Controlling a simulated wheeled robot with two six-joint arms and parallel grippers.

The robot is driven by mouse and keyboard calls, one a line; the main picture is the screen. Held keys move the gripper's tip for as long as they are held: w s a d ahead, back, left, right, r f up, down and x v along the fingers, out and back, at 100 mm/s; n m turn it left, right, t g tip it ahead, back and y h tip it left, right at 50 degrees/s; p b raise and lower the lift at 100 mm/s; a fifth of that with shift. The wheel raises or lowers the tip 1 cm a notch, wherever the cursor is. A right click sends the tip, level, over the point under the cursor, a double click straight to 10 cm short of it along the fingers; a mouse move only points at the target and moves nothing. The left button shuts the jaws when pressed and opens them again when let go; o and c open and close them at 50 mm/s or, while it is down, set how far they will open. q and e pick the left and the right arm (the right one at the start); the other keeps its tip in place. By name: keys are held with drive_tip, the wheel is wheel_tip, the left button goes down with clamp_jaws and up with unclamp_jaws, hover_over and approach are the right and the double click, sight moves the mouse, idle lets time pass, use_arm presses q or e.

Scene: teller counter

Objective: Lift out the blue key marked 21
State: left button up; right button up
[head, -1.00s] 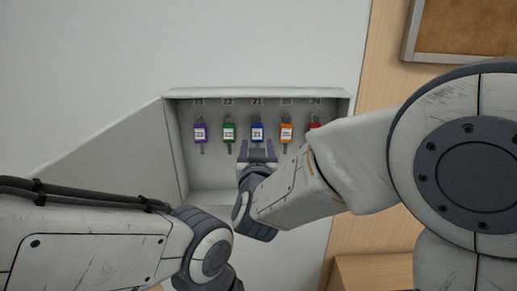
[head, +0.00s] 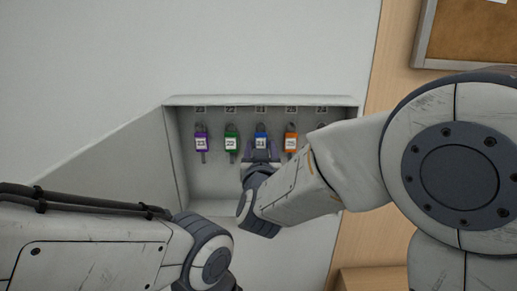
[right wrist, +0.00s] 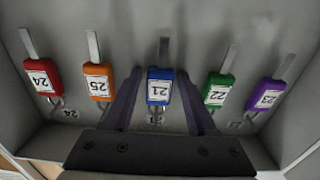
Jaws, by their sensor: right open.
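The blue key (head: 261,141) marked 21 hangs on the middle hook of the key cabinet (head: 262,101). In the right wrist view, which is upside down, the blue key (right wrist: 159,88) sits between the two fingers of my right gripper (right wrist: 160,92). The fingers are open, with a visible gap on each side of the tag. In the head view my right gripper (head: 262,150) is at the key's lower part and covers its lower end. My left arm shows at the lower left, but its gripper is out of view.
A green key (head: 231,142) marked 22 and an orange key (head: 291,142) marked 25 hang on either side, close to the fingers. A purple key (head: 201,142) and a red key (right wrist: 43,77) hang at the ends. A corkboard (head: 470,35) is at upper right.

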drive_tip(key=c, duration=0.9)
drive_tip(key=shift+r+p, duration=0.4)
drive_tip(key=shift+r, duration=0.2)
drive_tip(key=shift+s, duration=0.1)
drive_tip(key=shift+s, duration=4.45)
drive_tip(key=shift+a, duration=0.1)
